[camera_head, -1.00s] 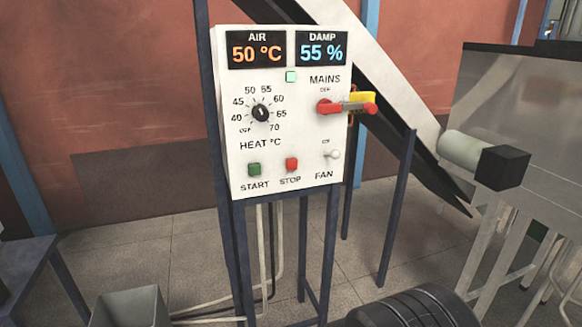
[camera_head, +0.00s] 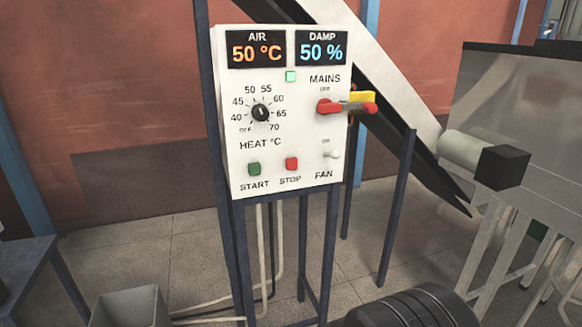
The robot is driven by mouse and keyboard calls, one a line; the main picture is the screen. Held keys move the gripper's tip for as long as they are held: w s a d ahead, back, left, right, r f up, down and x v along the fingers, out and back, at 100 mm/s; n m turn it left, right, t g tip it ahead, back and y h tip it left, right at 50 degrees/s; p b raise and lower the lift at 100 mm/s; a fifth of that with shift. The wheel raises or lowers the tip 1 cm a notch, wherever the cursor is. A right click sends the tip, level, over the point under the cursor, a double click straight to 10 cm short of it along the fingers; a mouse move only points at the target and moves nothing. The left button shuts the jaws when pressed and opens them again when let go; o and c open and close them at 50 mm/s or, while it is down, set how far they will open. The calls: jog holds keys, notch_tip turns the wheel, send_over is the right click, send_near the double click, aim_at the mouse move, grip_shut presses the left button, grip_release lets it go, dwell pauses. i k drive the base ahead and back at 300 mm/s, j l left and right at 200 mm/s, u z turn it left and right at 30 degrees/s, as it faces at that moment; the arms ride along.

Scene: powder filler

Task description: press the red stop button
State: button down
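The red stop button (camera_head: 292,163) sits low on the white control panel (camera_head: 290,210), above the word STOP. The panel stands upright on dark blue legs. My gripper is not in view.
The panel also has a heat knob (camera_head: 261,113), a red mains handle (camera_head: 345,107) sticking out at the right, and a fan switch (camera_head: 332,153). Displays read 50 °C and 50 %. A grey bin (camera_head: 130,308) stands at the lower left, and a grey machine (camera_head: 520,110) at the right.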

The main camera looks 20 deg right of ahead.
aim_at(291, 164)
jog(key=i+l+u, duration=0.2)
jog(key=l, duration=0.4)
jog(key=i+l+u, duration=0.2)
jog(key=l, duration=0.35)
jog(key=l+u, duration=0.2)
jog(key=l, duration=0.4)
